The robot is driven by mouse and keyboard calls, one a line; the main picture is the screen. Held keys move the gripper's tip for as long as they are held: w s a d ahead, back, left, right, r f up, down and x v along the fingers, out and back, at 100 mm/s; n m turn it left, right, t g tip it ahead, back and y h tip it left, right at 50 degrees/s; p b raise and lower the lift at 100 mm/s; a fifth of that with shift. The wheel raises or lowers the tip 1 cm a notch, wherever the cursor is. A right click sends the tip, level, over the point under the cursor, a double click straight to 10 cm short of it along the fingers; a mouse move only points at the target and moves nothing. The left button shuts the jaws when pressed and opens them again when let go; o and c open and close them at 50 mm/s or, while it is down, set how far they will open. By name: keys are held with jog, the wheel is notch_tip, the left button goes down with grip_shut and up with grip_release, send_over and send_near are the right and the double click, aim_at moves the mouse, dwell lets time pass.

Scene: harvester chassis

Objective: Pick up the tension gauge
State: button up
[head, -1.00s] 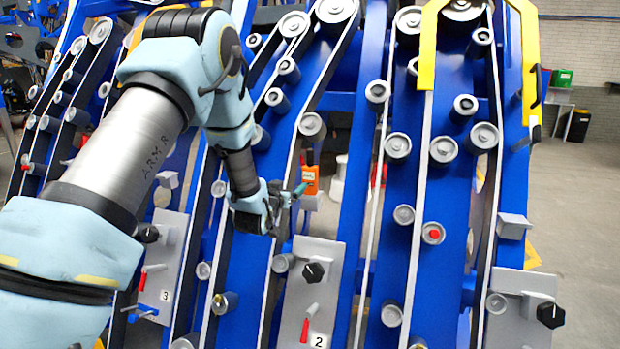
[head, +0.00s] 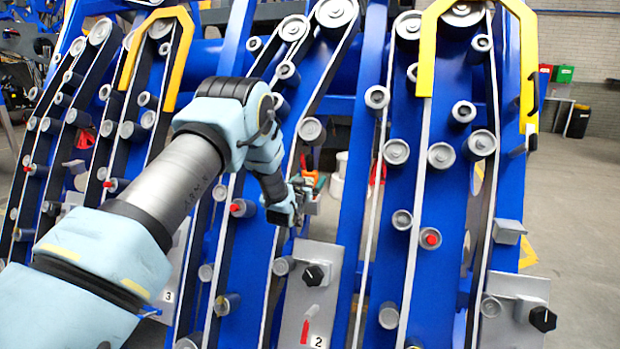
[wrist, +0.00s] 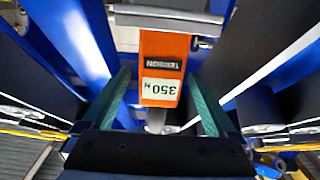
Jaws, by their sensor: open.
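The tension gauge (wrist: 164,62) is an orange block with a dark "TENSION" label and a white "350 N" label, upside down in the wrist view. It sits against a grey bracket at the top of that view. My gripper (wrist: 160,95) is open, with its two green fingers on either side of the gauge and gaps visible between. I cannot tell how deep the fingers reach around it. In the head view my gripper (head: 292,205) is beside the gauge (head: 316,180), which is mostly hidden and shows only as a bit of orange.
Blue frames with belts and grey rollers surround my gripper on both sides. A grey panel marked 2 (head: 301,318) with a black knob (head: 313,275) and red lever stands just below. Yellow guards (head: 426,60) are higher up. Open floor lies at the right.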

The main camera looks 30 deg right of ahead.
jog(key=shift+w+d, duration=0.3)
grip_shut()
dwell(0.6)
